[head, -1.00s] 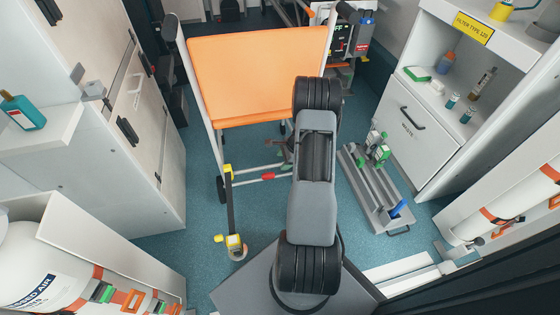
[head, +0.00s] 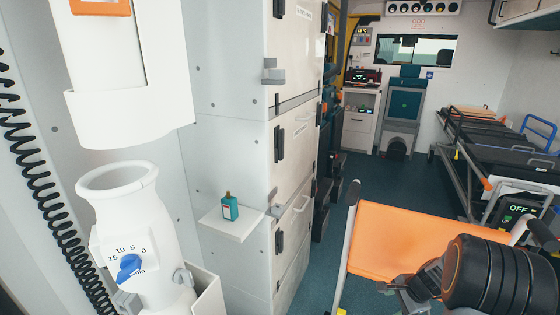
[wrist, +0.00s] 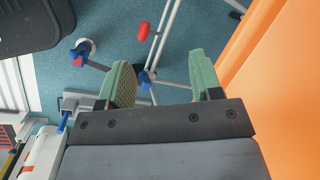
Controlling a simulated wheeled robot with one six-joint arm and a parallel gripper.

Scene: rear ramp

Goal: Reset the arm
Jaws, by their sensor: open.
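My gripper (wrist: 163,88) is open in the wrist view, with its two green-padded fingers apart and nothing between them. Beyond the fingers are blue floor and the metal frame of the orange trolley. In the head view only dark, rounded segments of my arm show at the lower right, in front of the orange trolley top (head: 400,240). The gripper's fingers cannot be made out there. The orange surface also fills the right side of the wrist view (wrist: 285,100), close beside the right finger.
A teal bottle (head: 229,207) stands on a small white shelf (head: 232,226) at left. A white cylinder with a blue knob (head: 129,267) is at the lower left. Tall white cabinets (head: 295,140) line the left wall. A stretcher (head: 490,150) stands at the back right. Blue floor is open beyond the trolley.

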